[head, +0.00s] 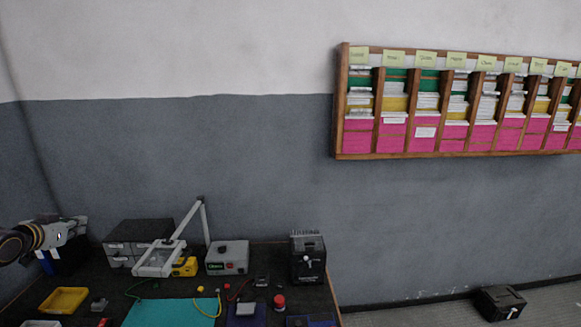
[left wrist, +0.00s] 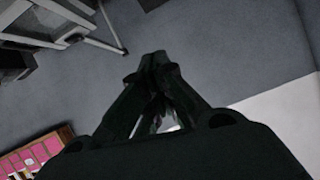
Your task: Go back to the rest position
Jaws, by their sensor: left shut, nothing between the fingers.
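My left gripper (head: 79,223) comes in from the left in the head view, raised at the left end of the dark workbench (head: 274,257). In the left wrist view its dark fingers (left wrist: 157,65) meet at their tips, shut with nothing between them. The gripper appears small and partly dark in the head view. My right gripper is in neither view.
On the bench are a yellow tray (head: 63,300), a teal mat (head: 170,313), grey drawers (head: 119,254), a magnifier lamp (head: 160,260), a grey meter box (head: 228,257) and a black device (head: 308,263). A card rack (head: 337,110) hangs on the wall. A black box (head: 499,303) lies right of the bench.

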